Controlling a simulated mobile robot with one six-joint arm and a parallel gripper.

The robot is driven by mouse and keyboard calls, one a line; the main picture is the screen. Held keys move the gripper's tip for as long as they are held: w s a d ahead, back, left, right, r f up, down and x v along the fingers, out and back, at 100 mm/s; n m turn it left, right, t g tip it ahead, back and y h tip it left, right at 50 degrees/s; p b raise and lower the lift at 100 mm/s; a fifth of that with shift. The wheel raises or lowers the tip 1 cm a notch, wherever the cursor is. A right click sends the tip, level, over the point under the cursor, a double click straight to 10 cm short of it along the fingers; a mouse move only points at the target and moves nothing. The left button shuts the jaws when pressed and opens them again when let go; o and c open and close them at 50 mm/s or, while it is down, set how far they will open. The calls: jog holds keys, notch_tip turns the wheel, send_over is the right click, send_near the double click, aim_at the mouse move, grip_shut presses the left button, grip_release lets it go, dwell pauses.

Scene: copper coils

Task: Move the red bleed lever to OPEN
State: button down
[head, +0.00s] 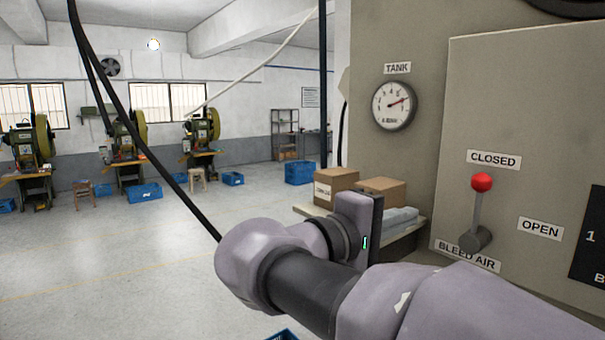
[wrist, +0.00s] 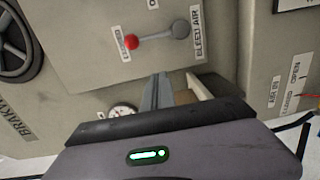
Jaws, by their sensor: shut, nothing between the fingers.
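The bleed lever has a red knob (head: 482,182) on a grey stem, with its pivot at the bottom. It stands nearly upright, with the knob just under the CLOSED label (head: 494,160). The OPEN label (head: 541,229) is to the right of the pivot, and the BLEED AIR label (head: 467,255) is below it. In the wrist view the lever's red knob (wrist: 131,43) lies beside the CLOSED label. My gripper (wrist: 158,80) is shut and empty, apart from the lever. In the head view my gripper (head: 412,216) is left of the lever, and its fingers are partly hidden by its own body.
A round TANK gauge (head: 394,105) is on the panel, up and left of the lever. Cardboard boxes (head: 336,188) stand on a shelf left of the panel. A handwheel (wrist: 15,45) shows in the wrist view. The panel face around the lever is clear.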

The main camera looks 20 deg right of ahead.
aim_at(479, 213)
jog(key=shift+w+a+r, duration=0.1)
jog(key=shift+w+r, duration=0.05)
jog(key=shift+r, duration=0.5)
jog(key=d+p, duration=0.1)
jog(key=d, duration=1)
jog(key=shift+d, duration=0.3)
